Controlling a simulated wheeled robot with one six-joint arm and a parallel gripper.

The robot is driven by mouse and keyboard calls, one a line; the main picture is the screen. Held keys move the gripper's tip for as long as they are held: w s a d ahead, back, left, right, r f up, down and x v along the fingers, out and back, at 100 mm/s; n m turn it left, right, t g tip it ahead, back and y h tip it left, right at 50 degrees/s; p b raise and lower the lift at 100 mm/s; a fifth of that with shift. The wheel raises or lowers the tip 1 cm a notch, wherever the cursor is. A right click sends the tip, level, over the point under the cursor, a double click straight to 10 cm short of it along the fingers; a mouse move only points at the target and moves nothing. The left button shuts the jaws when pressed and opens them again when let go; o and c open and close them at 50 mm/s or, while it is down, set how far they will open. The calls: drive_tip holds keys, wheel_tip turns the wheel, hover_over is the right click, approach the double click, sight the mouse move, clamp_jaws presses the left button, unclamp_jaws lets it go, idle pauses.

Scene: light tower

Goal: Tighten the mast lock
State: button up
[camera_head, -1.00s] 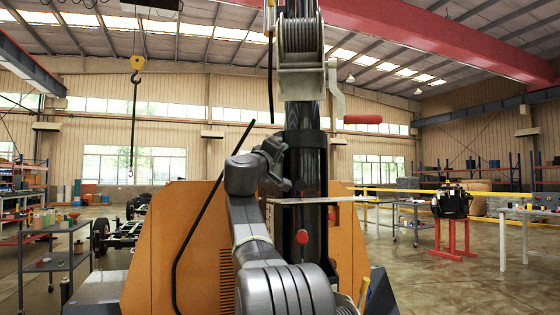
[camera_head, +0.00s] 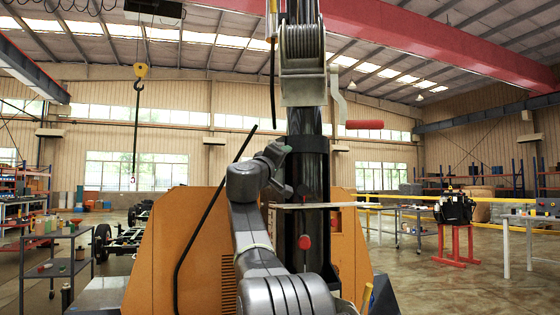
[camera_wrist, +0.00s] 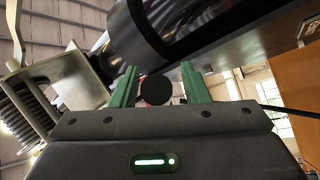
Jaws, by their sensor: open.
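The dark mast (camera_head: 308,165) stands upright in the middle of the head view, with a black collar (camera_head: 312,147) around it below the winch. My gripper (camera_head: 286,148) is at the left side of this collar, and one green fingertip shows. In the wrist view, my gripper (camera_wrist: 160,88) has its two green fingers apart. A round black knob (camera_wrist: 156,90), seen end-on, lies between them, with a narrow gap visible on either side. It looks like the mast lock's knob. Whether a finger touches it is unclear. The knob is hidden in the head view.
The winch (camera_head: 302,55) with its red-handled crank (camera_head: 364,124) sits above my gripper. A red knob (camera_head: 304,242) is lower on the mast. A thin flat plate (camera_head: 318,205) juts sideways below my gripper. The orange housing (camera_head: 180,245) stands behind my arm.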

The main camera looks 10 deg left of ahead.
drive_tip(key=b+v, duration=0.3)
drive_tip(key=v, duration=1.1)
drive_tip(key=shift+b, duration=0.35)
